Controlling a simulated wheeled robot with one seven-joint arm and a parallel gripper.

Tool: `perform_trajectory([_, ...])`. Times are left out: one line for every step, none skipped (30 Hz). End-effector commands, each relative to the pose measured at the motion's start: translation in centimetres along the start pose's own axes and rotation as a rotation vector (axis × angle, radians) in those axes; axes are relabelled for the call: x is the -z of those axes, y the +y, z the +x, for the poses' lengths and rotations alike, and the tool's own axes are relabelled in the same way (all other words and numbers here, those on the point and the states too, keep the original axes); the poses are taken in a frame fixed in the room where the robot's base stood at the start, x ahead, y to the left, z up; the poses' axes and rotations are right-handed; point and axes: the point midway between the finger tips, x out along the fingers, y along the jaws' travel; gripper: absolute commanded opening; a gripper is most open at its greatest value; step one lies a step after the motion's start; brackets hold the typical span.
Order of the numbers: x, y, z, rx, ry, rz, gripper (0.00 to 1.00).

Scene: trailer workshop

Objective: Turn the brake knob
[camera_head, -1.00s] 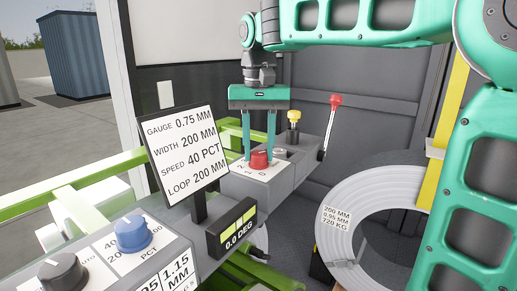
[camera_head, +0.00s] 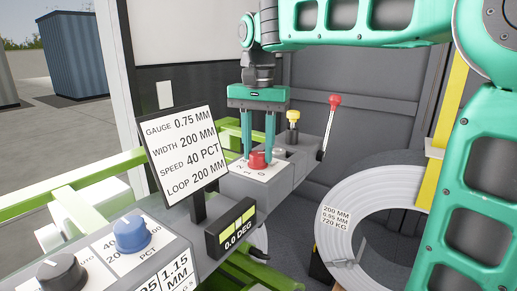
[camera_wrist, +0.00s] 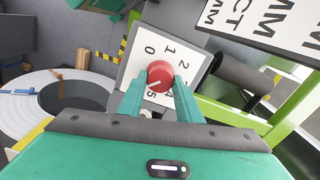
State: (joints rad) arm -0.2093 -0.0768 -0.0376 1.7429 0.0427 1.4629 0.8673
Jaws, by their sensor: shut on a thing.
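The red knob (camera_head: 258,159), which looks like the brake knob, sits on a white dial plate (camera_head: 243,169) on the grey console. In the wrist view the red knob (camera_wrist: 160,76) shows a short white line pointing left and slightly down. The dial plate (camera_wrist: 140,60) there carries the digits 0, 1, 2, 4 and 5. My gripper (camera_head: 258,158) points straight down from above, its teal fingers on either side of the knob. In the wrist view my gripper (camera_wrist: 160,82) is shut on the knob. The fingers hide part of the dial.
A sign (camera_head: 183,153) reading gauge, width, speed and loop stands left of my gripper. A yellow knob (camera_head: 293,117) and a red-tipped lever (camera_head: 335,102) stand behind. A blue knob (camera_head: 132,234) and black knob (camera_head: 62,273) are in front. A coil (camera_head: 375,195) stands right.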

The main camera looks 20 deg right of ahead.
Motion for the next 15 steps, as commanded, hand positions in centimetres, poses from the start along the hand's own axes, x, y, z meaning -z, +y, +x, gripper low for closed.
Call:
perform_trajectory([-0.06, -0.32, 0.09, 0.003, 0.003, -0.006, 0.09])
perform_trajectory([-0.06, -0.33, 0.10, 0.003, 0.003, -0.007, 0.09])
perform_trajectory([-0.07, -0.33, 0.10, 0.003, 0.003, -0.007, 0.09])
perform_trajectory([-0.07, -0.34, 0.10, 0.003, 0.003, -0.007, 0.09])
perform_trajectory([-0.08, -0.34, 0.10, 0.003, 0.003, -0.008, 0.09])
perform_trajectory([-0.09, -0.34, 0.10, 0.003, 0.002, -0.008, 0.39])
perform_trajectory([-0.09, -0.32, 0.11, 0.002, 0.002, -0.008, 0.46])
perform_trajectory([-0.09, -0.30, 0.10, 0.002, 0.002, -0.007, 0.50])
perform_trajectory([-0.08, -0.26, 0.09, 0.002, 0.002, -0.007, 0.50])
perform_trajectory([-0.08, -0.23, 0.08, 0.002, 0.002, -0.006, 0.50])
perform_trajectory([-0.08, -0.21, 0.07, 0.002, 0.001, -0.006, 0.50])
perform_trajectory([-0.08, -0.19, 0.06, 0.001, 0.001, -0.005, 0.50])
perform_trajectory([-0.08, -0.17, 0.05, 0.001, 0.001, -0.005, 0.50])
perform_trajectory([-0.08, -0.16, 0.05, 0.001, 0.001, -0.005, 0.50])
perform_trajectory([-0.07, -0.14, 0.04, 0.001, 0.001, -0.005, 0.50])
